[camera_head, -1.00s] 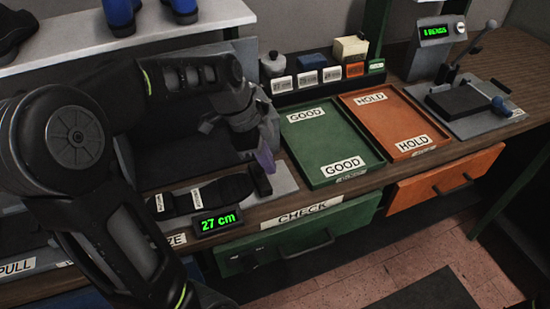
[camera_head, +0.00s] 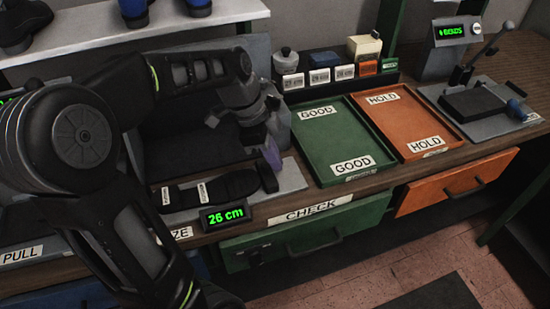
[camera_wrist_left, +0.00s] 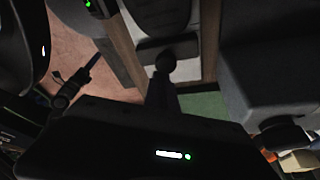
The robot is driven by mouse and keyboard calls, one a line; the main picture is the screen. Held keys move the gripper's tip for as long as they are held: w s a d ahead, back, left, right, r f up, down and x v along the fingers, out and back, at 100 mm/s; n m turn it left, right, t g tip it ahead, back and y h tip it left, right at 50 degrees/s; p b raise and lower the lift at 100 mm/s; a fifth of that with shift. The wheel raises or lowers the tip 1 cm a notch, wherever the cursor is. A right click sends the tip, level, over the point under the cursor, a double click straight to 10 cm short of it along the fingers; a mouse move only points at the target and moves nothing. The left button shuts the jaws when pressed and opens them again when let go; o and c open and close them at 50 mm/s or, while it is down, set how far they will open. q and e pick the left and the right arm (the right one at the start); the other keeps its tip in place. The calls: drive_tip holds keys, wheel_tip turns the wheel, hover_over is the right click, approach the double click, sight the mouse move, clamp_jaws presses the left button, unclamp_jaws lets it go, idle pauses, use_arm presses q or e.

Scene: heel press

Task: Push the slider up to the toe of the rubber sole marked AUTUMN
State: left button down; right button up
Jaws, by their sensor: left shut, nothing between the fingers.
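The black rubber sole (camera_head: 228,187) lies flat on the grey gauge plate, its rounded toe at the right. It carries two small white labels I cannot read clearly. The dark upright slider (camera_head: 267,178) stands at the toe; touching or a slim gap, I cannot tell. The display (camera_head: 225,214) reads 26 cm. My left gripper (camera_head: 271,157) is shut and empty, its purplish fingertips down beside the slider's right side. In the left wrist view the slider (camera_wrist_left: 168,46) lies just beyond the fingers, with the sole above it. A dark shape with bluish fingers, probably my right gripper (camera_wrist_left: 88,66), shows dimly there.
The green GOOD tray (camera_head: 318,140) and orange HOLD tray (camera_head: 410,122) are right of the plate. Small labelled boxes stand behind the trays. A lever press (camera_head: 478,103) stands at far right. The CHECK drawer (camera_head: 300,235) is below.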

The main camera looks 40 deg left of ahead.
use_arm(q)
drive_tip(key=d, duration=0.1)
drive_tip(key=w+d, duration=0.1)
drive_tip(key=shift+w+d+r, duration=0.15)
drive_tip(key=shift+w+d, duration=0.05)
drive_tip(key=shift+d, duration=0.15)
drive_tip(key=shift+w+r, duration=0.1)
drive_tip(key=shift+r, duration=0.8)
drive_tip(key=v, duration=0.8)
drive_tip(key=shift+d+r, duration=0.15)
